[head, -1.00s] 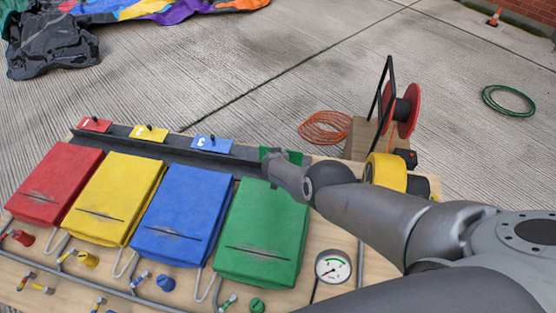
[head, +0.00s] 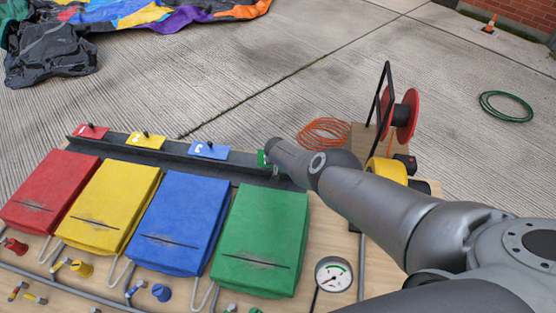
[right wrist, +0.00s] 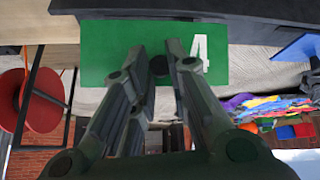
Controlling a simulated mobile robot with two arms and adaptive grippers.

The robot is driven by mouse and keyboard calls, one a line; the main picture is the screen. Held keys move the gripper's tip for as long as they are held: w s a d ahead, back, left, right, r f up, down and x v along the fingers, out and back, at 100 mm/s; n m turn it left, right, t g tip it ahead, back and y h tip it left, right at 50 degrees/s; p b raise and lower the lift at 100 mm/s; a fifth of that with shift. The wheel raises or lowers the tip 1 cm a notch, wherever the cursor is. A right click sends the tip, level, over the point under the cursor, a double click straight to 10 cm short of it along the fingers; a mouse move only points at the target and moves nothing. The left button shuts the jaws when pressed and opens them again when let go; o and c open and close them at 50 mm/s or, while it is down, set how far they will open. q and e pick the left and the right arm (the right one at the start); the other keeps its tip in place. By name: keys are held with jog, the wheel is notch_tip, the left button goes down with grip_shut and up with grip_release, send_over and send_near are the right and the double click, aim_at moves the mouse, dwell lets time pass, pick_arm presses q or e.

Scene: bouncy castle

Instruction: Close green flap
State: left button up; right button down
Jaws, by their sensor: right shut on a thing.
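The green flap (right wrist: 110,42) carries a white 4 and has a small dark knob (right wrist: 158,66). In the right wrist view the flap fills the upper middle, and my right gripper (right wrist: 158,60) is shut on the knob between its fingertips. In the head view only a small piece of the green flap (head: 262,158) shows at the right end of the dark rail; my right wrist and forearm cover the rest and the fingers. My left gripper is not in view.
Red (head: 91,131), yellow (head: 146,141) and blue (head: 208,151) numbered flaps line the dark rail (head: 180,158). Coloured cushions, including a green one (head: 260,240), lie in front. A gauge (head: 333,274) and a red reel (head: 405,115) stand at the right.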

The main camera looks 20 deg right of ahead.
jog(key=shift+d, duration=0.2)
jog(key=c, duration=1.3)
grip_release()
jog(key=shift+c, duration=0.2)
jog(key=shift+a, duration=0.1)
